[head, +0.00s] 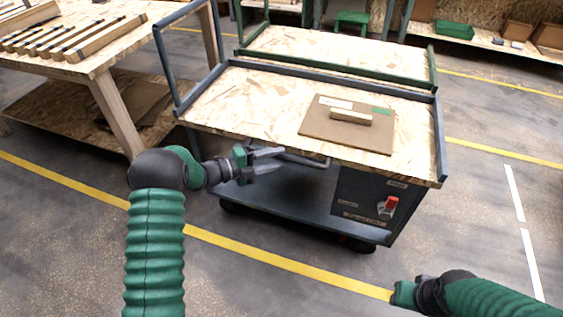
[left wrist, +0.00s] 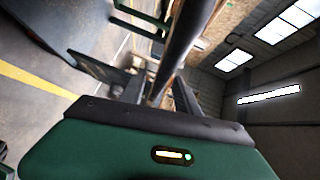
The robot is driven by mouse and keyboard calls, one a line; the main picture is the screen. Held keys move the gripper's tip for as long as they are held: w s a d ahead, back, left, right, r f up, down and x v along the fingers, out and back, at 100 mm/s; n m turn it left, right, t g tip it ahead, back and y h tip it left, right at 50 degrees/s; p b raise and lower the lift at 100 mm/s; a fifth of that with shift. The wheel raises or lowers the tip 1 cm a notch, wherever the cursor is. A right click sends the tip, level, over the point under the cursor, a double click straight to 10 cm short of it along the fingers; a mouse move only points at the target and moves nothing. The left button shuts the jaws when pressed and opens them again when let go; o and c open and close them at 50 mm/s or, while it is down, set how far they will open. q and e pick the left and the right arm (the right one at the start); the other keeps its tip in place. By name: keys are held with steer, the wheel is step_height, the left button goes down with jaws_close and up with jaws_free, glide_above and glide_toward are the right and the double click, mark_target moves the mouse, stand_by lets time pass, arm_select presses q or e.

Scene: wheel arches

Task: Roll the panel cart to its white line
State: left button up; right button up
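The panel cart (head: 245,105) stands in the middle of the head view, with a chipboard top, dark blue-grey frame and lower shelf. A brown panel (head: 318,131) with a wooden block lies on its top. A dark handle bar (head: 308,161) sticks out from its near side. My left gripper (head: 270,160) is at the left end of this bar, its fingers apart. In the left wrist view, the dark bar (left wrist: 183,45) runs between the spread fingers; contact is unclear. The broken white line (head: 515,193) is on the floor, right of the cart. My right gripper (head: 404,293) is low at right, its fingers hidden.
A workbench (head: 110,55) with wooden strips stands close to the cart's left. A second, green-framed cart (head: 340,52) is right behind it. Yellow lines (head: 270,258) mark the floor. The floor between the cart and the white line is clear.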

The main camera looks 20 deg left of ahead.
arm_select(q)
steer(key=shift+x, duration=1.25)
jaws_close()
steer(key=shift+s+f, duration=0.15)
